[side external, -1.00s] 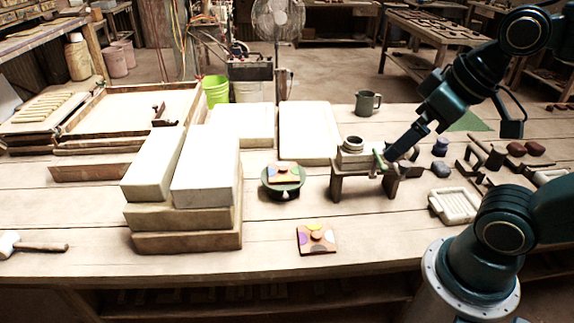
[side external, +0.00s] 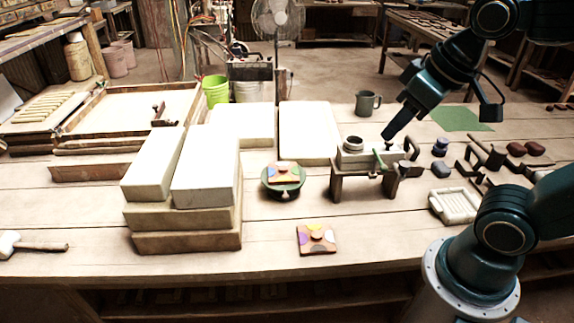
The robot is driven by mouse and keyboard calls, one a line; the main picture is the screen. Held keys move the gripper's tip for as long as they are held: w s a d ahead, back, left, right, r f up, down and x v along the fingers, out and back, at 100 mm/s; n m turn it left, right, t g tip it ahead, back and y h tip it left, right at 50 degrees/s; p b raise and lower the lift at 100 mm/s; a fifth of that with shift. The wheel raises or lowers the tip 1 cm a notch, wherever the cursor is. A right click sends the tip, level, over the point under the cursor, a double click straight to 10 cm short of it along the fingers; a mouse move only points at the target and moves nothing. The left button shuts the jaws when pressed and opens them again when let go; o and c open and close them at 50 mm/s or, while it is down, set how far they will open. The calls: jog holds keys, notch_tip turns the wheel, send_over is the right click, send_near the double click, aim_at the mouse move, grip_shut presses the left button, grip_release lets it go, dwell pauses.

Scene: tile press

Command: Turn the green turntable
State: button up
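The green turntable (side external: 269,187) is a small dark green round disc on the bench, right of the stacked pale blocks. An orange tile (side external: 284,174) with coloured patches lies on it, and a small knob (side external: 285,195) shows at its front edge. My gripper (side external: 388,136) is well to the right of the turntable, raised just above the right part of a small wooden press (side external: 358,160). It is apart from the turntable and seems to hold nothing. Its fingers are too small and dark to tell whether they are open.
The press has a green lever (side external: 379,161) and stands between my gripper and the turntable. A second patterned tile (side external: 316,239) lies in front. Stacked pale blocks (side external: 205,165) stand left of the turntable. A mug (side external: 367,103) stands behind. The front of the bench is mostly clear.

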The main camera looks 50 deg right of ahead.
jog(key=w+g, duration=0.2)
jog(key=w, duration=0.8)
jog(key=m+g+h, duration=0.2)
jog(key=g, duration=0.2)
send_over(285, 195)
jog(key=a, duration=0.3)
jog(key=w+a+x, duration=0.1)
jog(key=a+x, duration=0.1)
jog(key=x, duration=0.8)
jog(key=a+f+x, duration=0.1)
jog(key=a+x, duration=0.1)
jog(key=x, duration=0.9)
jog(key=shift+w+d+r, duration=0.15)
jog(key=shift+w, duration=0.4)
jog(key=x, duration=1.3)
jog(key=shift+w+f, duration=0.15)
jog(key=shift+f, duration=0.25)
grip_shut()
